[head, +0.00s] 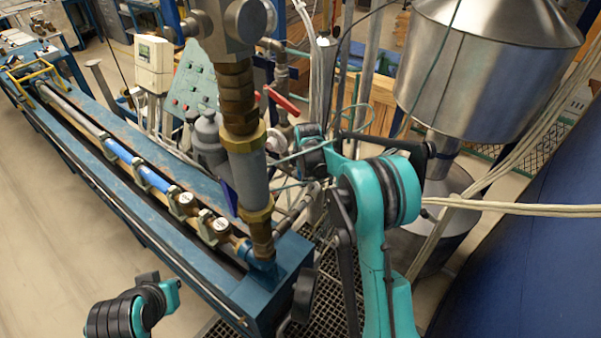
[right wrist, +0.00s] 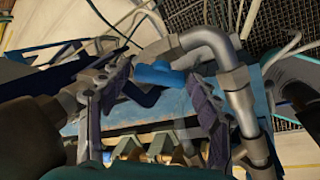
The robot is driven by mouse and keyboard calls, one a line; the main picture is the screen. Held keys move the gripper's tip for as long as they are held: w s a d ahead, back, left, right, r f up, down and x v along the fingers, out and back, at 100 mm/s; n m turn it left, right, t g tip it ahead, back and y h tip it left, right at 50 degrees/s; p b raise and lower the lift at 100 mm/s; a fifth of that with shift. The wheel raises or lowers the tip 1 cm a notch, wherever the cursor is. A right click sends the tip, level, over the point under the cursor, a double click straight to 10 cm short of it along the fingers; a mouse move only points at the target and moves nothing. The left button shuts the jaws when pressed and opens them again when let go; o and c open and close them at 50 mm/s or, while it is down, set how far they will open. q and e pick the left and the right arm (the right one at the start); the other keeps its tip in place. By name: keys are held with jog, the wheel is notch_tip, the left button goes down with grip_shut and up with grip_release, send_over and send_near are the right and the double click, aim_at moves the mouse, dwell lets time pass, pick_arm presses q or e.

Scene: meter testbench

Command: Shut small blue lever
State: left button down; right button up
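A small blue lever (right wrist: 158,74) shows in the right wrist view, next to a bent metal pipe. My right gripper (right wrist: 162,98) is open, with one dark ridged finger on each side of the lever. The lever lies across the gap between the fingers; I cannot tell whether either finger touches it. In the head view the teal right arm reaches in behind the thick brass-jointed vertical pipe (head: 247,165), and its fingertips are largely hidden. The lever is not clear in the head view. Part of my left arm shows at the lower left, but its gripper does not.
A red lever (head: 281,101) is behind the vertical pipe. The long blue bench (head: 150,215) carries a meter line with several brass meters. A steel funnel tank (head: 480,75) stands right of my right arm, and loose cables cross nearby. The floor at left is clear.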

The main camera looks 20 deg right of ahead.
jog(key=c, duration=0.6)
jog(key=m+b, duration=0.1)
jog(key=m+t+b, duration=0.1)
jog(key=m+b, duration=0.1)
jog(key=shift+s+f+m+t, duration=0.15)
jog(key=shift+f+m+t, duration=0.05)
jog(key=shift+m+t, duration=0.1)
jog(key=shift+s+a+m+t+h+b, duration=0.1)
jog(key=shift+m+t+h+b, duration=0.25)
jog(key=shift+m+b, duration=0.7)
jog(key=shift+m+t+h+b, duration=0.4)
jog(key=shift+m+b, duration=0.2)
jog(key=shift+m, duration=0.95)
